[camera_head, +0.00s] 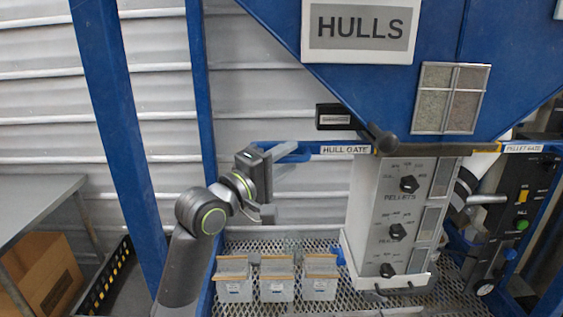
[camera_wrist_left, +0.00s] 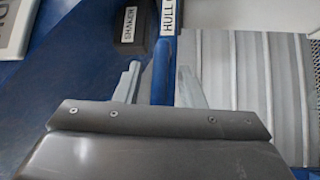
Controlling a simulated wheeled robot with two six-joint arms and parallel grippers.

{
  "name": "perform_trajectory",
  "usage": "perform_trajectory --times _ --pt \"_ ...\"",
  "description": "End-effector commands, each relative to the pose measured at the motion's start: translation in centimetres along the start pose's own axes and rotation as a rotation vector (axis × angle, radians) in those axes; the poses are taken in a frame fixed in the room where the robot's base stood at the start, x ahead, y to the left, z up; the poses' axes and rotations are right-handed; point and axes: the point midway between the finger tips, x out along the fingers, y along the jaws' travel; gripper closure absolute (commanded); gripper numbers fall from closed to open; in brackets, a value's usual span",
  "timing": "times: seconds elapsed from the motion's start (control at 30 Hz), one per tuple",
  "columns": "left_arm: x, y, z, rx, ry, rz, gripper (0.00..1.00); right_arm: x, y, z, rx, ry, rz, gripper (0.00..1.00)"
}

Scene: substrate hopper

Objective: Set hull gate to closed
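The hull gate is a flat blue bar labelled HULL GATE (camera_head: 346,150) under the blue hopper, with a blue loop-like handle (camera_head: 296,151) at its left end. The bar's blue end also shows in the left wrist view (camera_wrist_left: 161,72). My left gripper (camera_head: 288,170) is at this handle, just below and left of it. In the left wrist view its two grey fingers stand apart, with the blue bar appearing between them. The right finger looks close to the bar and a gap shows at the left finger; contact cannot be told. My right gripper is out of view.
A black SHAKER box (camera_head: 334,117) and a dark knob (camera_head: 383,139) sit near the bar. Small grey bins (camera_head: 276,290) stand on the mesh shelf. Blue posts (camera_head: 120,130) rise at left.

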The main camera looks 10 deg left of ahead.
Motion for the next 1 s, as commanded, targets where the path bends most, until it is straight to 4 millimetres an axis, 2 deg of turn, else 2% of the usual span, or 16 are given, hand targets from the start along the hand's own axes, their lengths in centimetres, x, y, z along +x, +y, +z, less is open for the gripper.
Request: perform_trajectory --times 0.17,0.6,1.0 --pt "-1.1 -0.1 -0.1 0.003 0.002 0.000 0.64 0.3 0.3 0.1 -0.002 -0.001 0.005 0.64" --pt "-8.8 -0.2 0.0 0.008 0.001 -0.002 0.64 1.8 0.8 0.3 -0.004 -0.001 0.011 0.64" --pt "-13.8 -0.1 -0.1 0.007 0.002 -0.003 0.64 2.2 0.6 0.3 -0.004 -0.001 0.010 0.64"
